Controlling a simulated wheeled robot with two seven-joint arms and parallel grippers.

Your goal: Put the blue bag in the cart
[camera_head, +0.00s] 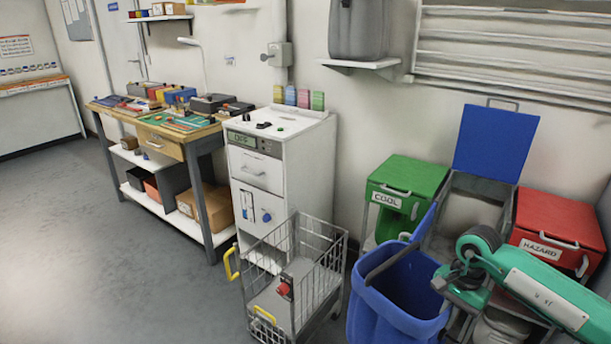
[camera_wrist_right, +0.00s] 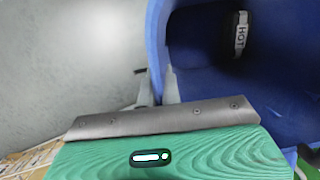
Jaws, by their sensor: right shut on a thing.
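The blue bag (camera_head: 392,312) is at the lower middle right, its open top facing up and a dark strap across it. My right gripper (camera_head: 440,284) is shut on the blue bag's right rim. In the right wrist view, the fingers (camera_wrist_right: 158,88) pinch the rim of the blue bag (camera_wrist_right: 212,85), whose dark inside shows a white label. The wire cart (camera_head: 327,266) stands just left of the bag, with yellow handles, a grey base and a red knob. The bag's bottom is cut off, so I cannot tell whether it touches the floor. My left gripper is not in view.
A white cabinet (camera_head: 318,160) stands behind the cart. Green (camera_head: 420,172) and red (camera_head: 558,215) bins and a raised blue lid (camera_head: 494,142) are behind the bag. A workbench (camera_head: 190,140) is at left. Open floor (camera_head: 110,260) lies left of the cart.

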